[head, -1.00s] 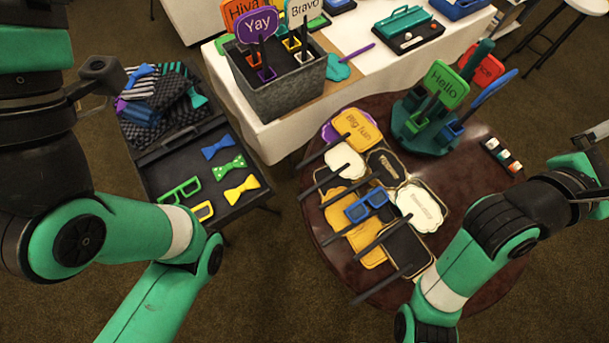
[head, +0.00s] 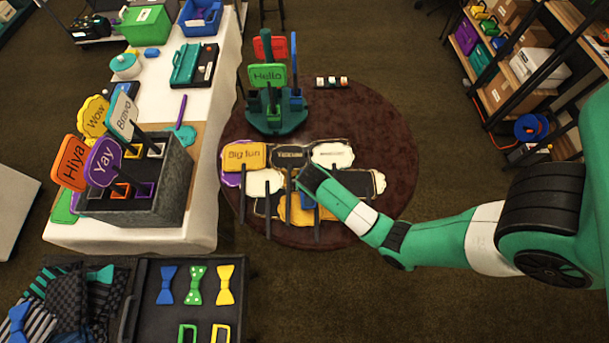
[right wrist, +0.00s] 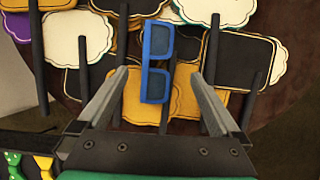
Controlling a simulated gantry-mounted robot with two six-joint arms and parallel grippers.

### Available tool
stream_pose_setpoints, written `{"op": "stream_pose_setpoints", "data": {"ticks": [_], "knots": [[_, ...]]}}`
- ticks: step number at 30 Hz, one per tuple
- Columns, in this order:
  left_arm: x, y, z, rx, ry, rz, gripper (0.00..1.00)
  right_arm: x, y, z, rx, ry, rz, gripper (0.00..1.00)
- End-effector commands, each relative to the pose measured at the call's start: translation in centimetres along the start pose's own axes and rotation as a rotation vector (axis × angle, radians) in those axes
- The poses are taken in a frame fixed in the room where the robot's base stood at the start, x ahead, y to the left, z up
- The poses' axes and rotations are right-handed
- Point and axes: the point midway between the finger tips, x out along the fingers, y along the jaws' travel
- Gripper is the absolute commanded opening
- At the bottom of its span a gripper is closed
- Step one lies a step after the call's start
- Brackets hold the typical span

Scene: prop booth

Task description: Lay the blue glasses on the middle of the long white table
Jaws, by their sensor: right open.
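The blue glasses (right wrist: 155,61) lie on signs on the round brown table (head: 390,110). In the right wrist view they stand lengthwise between my open, empty right fingers (right wrist: 159,74), with a gap on each side. In the head view only a bit of the blue glasses (head: 308,202) shows beside my right gripper (head: 312,182), which is over the sign pile; the arm hides the rest. The long white table (head: 212,80) runs along the left of the round table. My left gripper is not in view.
On the white table are a grey bin of signs (head: 158,195), a teal case (head: 190,65) and a teal spoon rest with a purple stick (head: 182,133). A teal sign holder (head: 272,125) stands on the round table. A black tray of bow ties (head: 195,310) is at the front.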

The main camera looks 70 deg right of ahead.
Motion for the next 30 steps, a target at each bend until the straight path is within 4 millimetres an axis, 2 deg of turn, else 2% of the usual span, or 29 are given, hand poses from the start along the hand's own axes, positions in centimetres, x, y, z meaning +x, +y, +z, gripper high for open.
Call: {"op": "stream_pose_setpoints", "data": {"ticks": [1,3,11,19,22,30], "knots": [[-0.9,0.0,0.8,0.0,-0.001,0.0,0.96,1.6,0.0,-0.2,0.002,0.0,-0.001,1.0],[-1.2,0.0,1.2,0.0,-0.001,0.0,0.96,2.8,0.0,-0.2,0.002,0.0,0.0,1.0],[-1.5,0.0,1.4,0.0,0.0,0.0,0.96,3.8,0.1,-0.1,0.0,-0.002,0.001,1.0],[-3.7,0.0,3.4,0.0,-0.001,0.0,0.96,8.2,0.4,-0.6,0.001,-0.001,0.0,1.0],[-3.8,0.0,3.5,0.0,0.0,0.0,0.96,8.7,0.4,-0.5,0.0,-0.002,0.002,1.0],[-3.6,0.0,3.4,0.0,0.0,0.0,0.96,8.6,0.4,-0.4,0.0,-0.002,0.002,1.0]]}}
